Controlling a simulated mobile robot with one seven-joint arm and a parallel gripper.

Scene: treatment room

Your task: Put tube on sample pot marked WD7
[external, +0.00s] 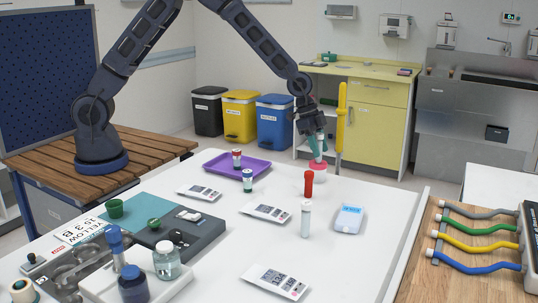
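My gripper (318,138) points down over the far edge of the white table. A slim teal and white piece shows at its fingers, directly above a round pinkish-red item (318,171). I cannot tell whether the fingers grip it or whether it touches that item. A red tube-like item (308,183) and a clear tube with a pale cap (306,220) stand upright nearer on the table. Small labelled pots stand to the left: one with a red top (237,158) on the purple tray (215,166), one with a dark green top (248,181). No marking WD7 is legible.
A grey case (185,240), jars (167,261) and a metal tray crowd the front left. A yellow upright bar (341,120) stands just right of my gripper. The table's right side is mostly clear.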

